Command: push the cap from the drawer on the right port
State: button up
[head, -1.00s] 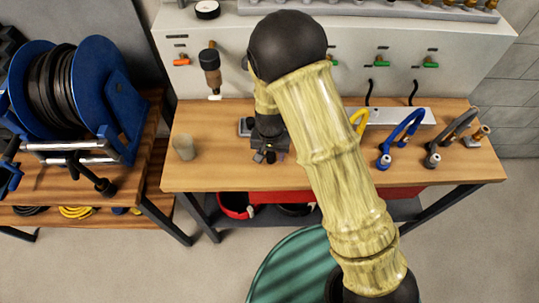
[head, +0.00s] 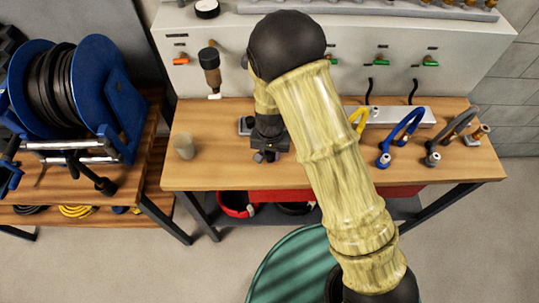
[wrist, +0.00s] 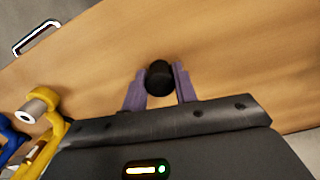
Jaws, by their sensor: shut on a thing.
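My gripper (wrist: 160,70) has its two purple fingers on either side of a round black cap (wrist: 157,84), shut on it, in the wrist view. The wooden tabletop lies beyond the cap in that view. In the head view my gripper (head: 266,156) points down over the workbench (head: 215,172), near its front edge; the cap is too small and dark to make out there. A red drawer front (head: 395,192) shows under the bench's right part, partly behind my arm. I cannot make out the right port; my arm covers the middle of the bench.
A yellow hose (head: 359,121), a blue hose (head: 403,133) and a grey hose (head: 452,136) stand on the bench's right side. A beige cup (head: 184,146) stands at the left. A hose reel (head: 68,85) is farther left. The bench's left front is clear.

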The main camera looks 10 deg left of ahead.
aim_at(271, 153)
notch_tip(271, 153, up, 10)
jog(key=shift+r+b, duration=0.1)
jog(key=shift+b, duration=0.45)
dwell(0.5)
jog(key=w+d+f+p, duration=0.1)
jog(key=w+d+p, duration=0.2)
jog(key=d+p, duration=0.4)
jog(key=w+d+f+m+p, duration=0.1)
jog(key=w+d+p, duration=0.3)
jog(key=d, duration=1.4)
jog(key=p, duration=0.3)
jog(key=shift+d+f, duration=0.2)
jog(key=shift+f, duration=0.05)
jog(key=shift+w+d, duration=0.1)
